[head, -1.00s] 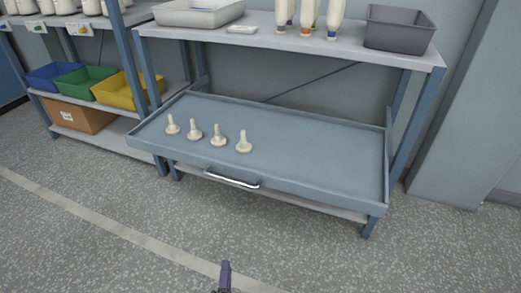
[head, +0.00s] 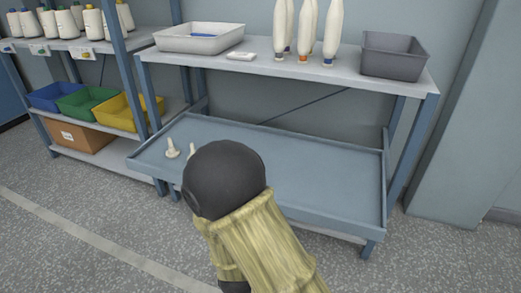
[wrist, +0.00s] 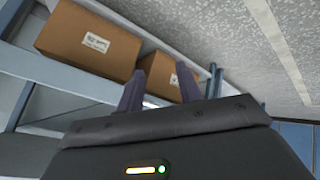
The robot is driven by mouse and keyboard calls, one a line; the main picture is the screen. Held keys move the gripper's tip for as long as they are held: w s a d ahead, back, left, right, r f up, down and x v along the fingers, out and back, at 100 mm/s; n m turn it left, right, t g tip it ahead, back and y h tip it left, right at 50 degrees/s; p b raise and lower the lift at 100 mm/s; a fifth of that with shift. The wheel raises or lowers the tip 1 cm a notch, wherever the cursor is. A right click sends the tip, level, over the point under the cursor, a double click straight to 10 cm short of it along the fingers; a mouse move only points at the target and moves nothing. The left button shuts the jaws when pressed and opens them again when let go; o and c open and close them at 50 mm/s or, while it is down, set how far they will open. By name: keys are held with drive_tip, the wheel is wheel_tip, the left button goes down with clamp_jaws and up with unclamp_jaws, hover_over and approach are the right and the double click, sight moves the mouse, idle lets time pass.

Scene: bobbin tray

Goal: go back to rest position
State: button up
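My gripper (wrist: 158,70) shows in the wrist view with its two dark fingers apart and nothing between them. It points past a shelf with cardboard boxes. In the head view my arm rises in front of the tray, and the gripper itself cannot be made out there.
A pulled-out blue-grey tray (head: 335,212) holds small cream pegs; one peg (head: 172,149) shows clearly, others are hidden by my arm. Above stand a white tray (head: 199,44), tall bobbins (head: 306,30) and a grey bin (head: 394,55). Floor is open in front.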

drive_tip(key=s+d+r+m+g+p, duration=0.2)
drive_tip(key=s+d+r+m+g, duration=0.15)
drive_tip(key=d+r, duration=0.6)
drive_tip(key=s+d+r+m+g+p, duration=0.2)
drive_tip(key=s+d+r+m, duration=0.15)
drive_tip(key=d+r, duration=0.6)
wheel_tip(320, 180, up, 36)
drive_tip(key=p, duration=3.7)
drive_tip(key=shift+s+r+n+y, duration=0.25)
drive_tip(key=shift+n+y, duration=0.15)
drive_tip(key=shift+w, duration=0.1)
drive_tip(key=shift+s, duration=0.25)
